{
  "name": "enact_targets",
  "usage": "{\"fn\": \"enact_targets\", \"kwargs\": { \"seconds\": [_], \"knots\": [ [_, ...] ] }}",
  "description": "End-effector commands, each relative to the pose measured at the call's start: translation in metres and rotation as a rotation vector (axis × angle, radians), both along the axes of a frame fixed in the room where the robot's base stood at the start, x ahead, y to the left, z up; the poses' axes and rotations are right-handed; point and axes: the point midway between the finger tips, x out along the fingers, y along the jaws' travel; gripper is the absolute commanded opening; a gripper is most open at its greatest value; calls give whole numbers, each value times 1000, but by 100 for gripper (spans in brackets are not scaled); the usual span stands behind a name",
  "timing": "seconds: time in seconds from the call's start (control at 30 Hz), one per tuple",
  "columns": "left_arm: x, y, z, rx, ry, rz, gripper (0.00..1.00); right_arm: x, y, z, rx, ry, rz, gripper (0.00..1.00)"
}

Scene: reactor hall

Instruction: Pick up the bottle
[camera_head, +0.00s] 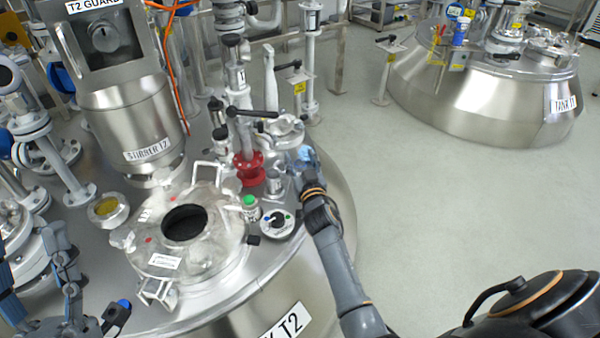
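A small bottle-like container with a green cap (250,207) stands on the lid of tank T2 (310,215), just right of the open round hatch. It is the only thing I can make out as a bottle. My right gripper (302,160) is over the right part of the tank lid, beyond and to the right of the green-capped container and apart from it. Its fingers are small and blend into the metal fittings, so their opening is unclear.
The open hatch (185,223) has raised handles around it. A red-flanged valve (249,168) and the stirrer (133,115) rise behind. A round dial (279,223) sits beside the green-capped container. Clear floor (430,210) lies to the right, below tank T1 (480,100).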

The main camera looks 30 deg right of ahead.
Motion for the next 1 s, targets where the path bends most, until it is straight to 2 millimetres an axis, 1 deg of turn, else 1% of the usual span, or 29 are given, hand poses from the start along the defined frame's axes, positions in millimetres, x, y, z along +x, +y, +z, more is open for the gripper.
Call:
{"fn": "enact_targets", "kwargs": {
  "seconds": [0.03, 0.07, 0.1, 0.17, 0.2, 0.27, 0.3, 0.67, 0.87, 1.0],
  "knots": [
    [0, 0, 0, 0, 0, 0, 54, 0, 0, 0, 0, 0, 0, 40],
    [0, 0, 0, 0, 1, 0, 54, 0, 0, 0, 0, 0, 0, 34],
    [0, 0, 0, 0, 1, 0, 54, 0, 0, 0, 0, 0, 0, 25],
    [0, 0, 0, 0, 1, 0, 54, 0, 0, 0, 0, 0, 0, 13],
    [0, 0, 0, 0, 1, 0, 54, 0, 0, 0, 0, 0, 0, 5],
    [0, 0, 0, 0, 1, 0, 54, 0, 0, 0, 0, 0, 0, 4],
    [0, 0, 0, 0, 1, 0, 54, 0, 0, 0, 0, 0, 0, 1],
    [2, -1, 0, 5, 15, 0, 54, 0, 0, 2, 0, -1, 0, 0],
    [20, -3, -12, 39, 128, 8, 54, 1, -1, 8, -1, -1, 0, 0],
    [36, -5, -26, 73, 243, 14, 54, 2, -1, 14, -1, -1, 0, 0]
  ]
}}
